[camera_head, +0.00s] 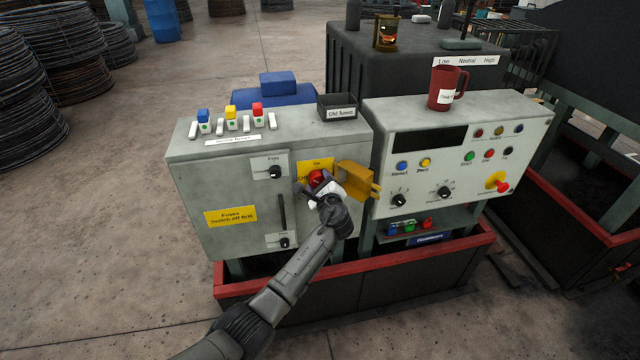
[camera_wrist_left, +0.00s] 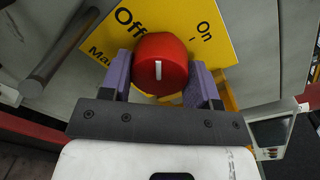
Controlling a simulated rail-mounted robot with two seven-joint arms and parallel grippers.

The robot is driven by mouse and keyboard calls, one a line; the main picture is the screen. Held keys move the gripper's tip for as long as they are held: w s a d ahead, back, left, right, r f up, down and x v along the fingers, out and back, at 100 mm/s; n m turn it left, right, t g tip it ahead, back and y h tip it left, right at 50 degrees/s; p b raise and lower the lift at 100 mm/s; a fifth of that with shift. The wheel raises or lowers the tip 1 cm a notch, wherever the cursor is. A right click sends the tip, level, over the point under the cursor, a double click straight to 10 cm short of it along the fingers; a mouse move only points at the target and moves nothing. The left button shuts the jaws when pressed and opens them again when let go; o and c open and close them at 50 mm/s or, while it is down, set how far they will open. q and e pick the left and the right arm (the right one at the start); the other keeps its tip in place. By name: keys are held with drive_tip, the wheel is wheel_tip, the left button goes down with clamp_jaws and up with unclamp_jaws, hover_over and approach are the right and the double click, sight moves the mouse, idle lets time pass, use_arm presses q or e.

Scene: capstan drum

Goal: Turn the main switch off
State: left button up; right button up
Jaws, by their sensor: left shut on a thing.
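The main switch is a red round knob (camera_head: 317,179) on a yellow plate (camera_head: 325,164) marked On and Off, on the front of the left grey cabinet (camera_head: 190,180). My left gripper (camera_head: 319,186) is shut on the knob. In the left wrist view, the red knob (camera_wrist_left: 162,61) sits between the two purple fingers (camera_wrist_left: 161,82), one on each side. Its short white mark runs up and down in that view. The words Off and On show on the yellow plate (camera_wrist_left: 95,35) beyond it; part of the plate is hidden. My right gripper is not in view.
An open yellow cover (camera_head: 357,180) stands out just right of the knob. A long dark handle (camera_head: 282,212) is to its left. The right control panel (camera_head: 460,150) is close by. An Old fuses box (camera_head: 337,107) and a red mug (camera_head: 446,88) stand on top.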

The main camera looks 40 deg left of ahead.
use_arm(q)
drive_tip(key=n+b, duration=0.1)
drive_tip(key=n, duration=0.3)
drive_tip(key=shift+r+n+b, duration=0.1)
drive_tip(key=shift+n+b, duration=0.5)
drive_tip(key=shift+n, duration=0.8)
drive_tip(key=o, duration=0.9)
drive_tip(key=shift+d, duration=0.1)
